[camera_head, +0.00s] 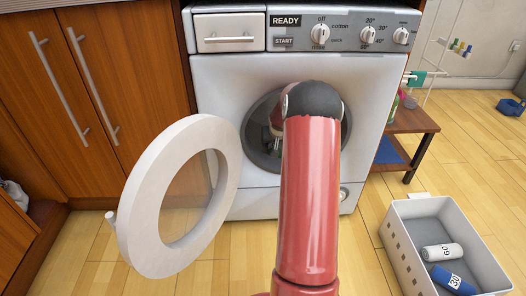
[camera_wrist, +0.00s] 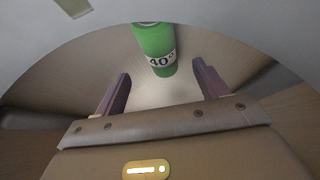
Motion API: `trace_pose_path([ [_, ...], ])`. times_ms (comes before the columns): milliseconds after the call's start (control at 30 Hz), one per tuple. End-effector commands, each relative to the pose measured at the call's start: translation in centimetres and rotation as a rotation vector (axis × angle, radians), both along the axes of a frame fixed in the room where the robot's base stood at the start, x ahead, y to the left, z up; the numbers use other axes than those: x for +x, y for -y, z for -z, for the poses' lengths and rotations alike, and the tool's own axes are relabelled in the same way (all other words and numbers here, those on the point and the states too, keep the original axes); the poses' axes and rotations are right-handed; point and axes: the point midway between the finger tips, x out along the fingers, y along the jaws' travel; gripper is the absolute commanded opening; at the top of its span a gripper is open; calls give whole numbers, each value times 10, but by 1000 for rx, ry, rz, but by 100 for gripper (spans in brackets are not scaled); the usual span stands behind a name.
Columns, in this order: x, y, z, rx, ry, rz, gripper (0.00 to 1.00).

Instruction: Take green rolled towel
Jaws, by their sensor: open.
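The green rolled towel (camera_wrist: 153,42) lies inside the washing machine drum, with a white band marked 40°. It shows only in the wrist view, ahead of my gripper (camera_wrist: 158,85) and roughly centred between the fingers. The fingers are open and apart, with nothing between them. In the head view my red arm reaches into the round door opening of the washing machine (camera_head: 225,80) and hides most of the drum, so the towel is not visible there.
The round white door (camera_head: 140,200) stands open at the left. A grey basket (camera_head: 405,262) on the floor at the right holds a white roll (camera_head: 442,252) and a blue roll (camera_head: 452,279). A small wooden table (camera_head: 413,121) stands beside the machine. Wooden cabinets (camera_head: 150,60) are at the left.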

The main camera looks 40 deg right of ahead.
Motion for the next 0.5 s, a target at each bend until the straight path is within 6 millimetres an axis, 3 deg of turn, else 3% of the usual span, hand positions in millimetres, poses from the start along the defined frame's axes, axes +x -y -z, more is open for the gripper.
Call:
trace_pose_path([
  [500, 30, 19, 56, 2, 2, 3, 73],
])
